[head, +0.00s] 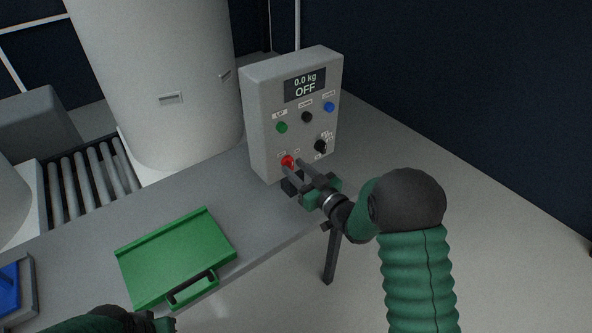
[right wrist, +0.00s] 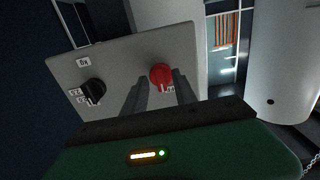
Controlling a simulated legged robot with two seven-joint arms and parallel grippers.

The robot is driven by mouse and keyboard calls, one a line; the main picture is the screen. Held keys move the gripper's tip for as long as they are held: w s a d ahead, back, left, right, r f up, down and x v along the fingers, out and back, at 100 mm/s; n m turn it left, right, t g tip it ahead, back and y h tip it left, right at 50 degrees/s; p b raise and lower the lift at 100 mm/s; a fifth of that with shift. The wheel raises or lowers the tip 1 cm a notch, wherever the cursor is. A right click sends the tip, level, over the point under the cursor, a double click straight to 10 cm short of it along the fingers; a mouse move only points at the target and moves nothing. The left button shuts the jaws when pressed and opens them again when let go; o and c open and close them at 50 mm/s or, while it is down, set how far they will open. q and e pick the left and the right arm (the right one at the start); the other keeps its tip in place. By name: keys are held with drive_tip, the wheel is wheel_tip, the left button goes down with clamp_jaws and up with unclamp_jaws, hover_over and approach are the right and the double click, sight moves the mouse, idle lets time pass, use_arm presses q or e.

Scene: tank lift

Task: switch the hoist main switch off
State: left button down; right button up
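The grey control box (head: 262,125) stands on the bench, and its display (head: 305,85) reads "0.0 kg OFF". A red knob (head: 287,161), which looks like the main switch, is low on its face; its label is too small to read. My right gripper (head: 298,174) is at the red knob. In the right wrist view the red knob (right wrist: 161,75) shows between the tips of my right gripper (right wrist: 158,88), which are apart; I cannot tell whether they touch it. My left gripper (head: 150,322) is only partly in view at the bottom edge, its fingers unclear.
The box also has a black knob (head: 320,146) and green (head: 282,127), black and blue (head: 329,106) buttons. A large white tank (head: 160,80) and a roller conveyor (head: 85,185) are behind at left.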

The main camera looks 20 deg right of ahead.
drive_tip(key=v, duration=1.6)
drive_tip(key=shift+s+b, duration=0.4)
drive_tip(key=shift+w+d, duration=0.1)
drive_tip(key=s+a+f+m+g+h+p, duration=0.1)
drive_tip(key=s+a+m+g+h+p, duration=0.1)
drive_tip(key=s+g, duration=0.5)
drive_tip(key=s+a+f+m+g+h+p, duration=0.2)
drive_tip(key=s+a+g+h+p, duration=0.1)
drive_tip(key=s+g, duration=0.4)
drive_tip(key=shift+s+a+f+h+p, duration=0.3)
drive_tip(key=shift+s+h+p, duration=0.4)
drive_tip(key=shift+p, duration=0.3)
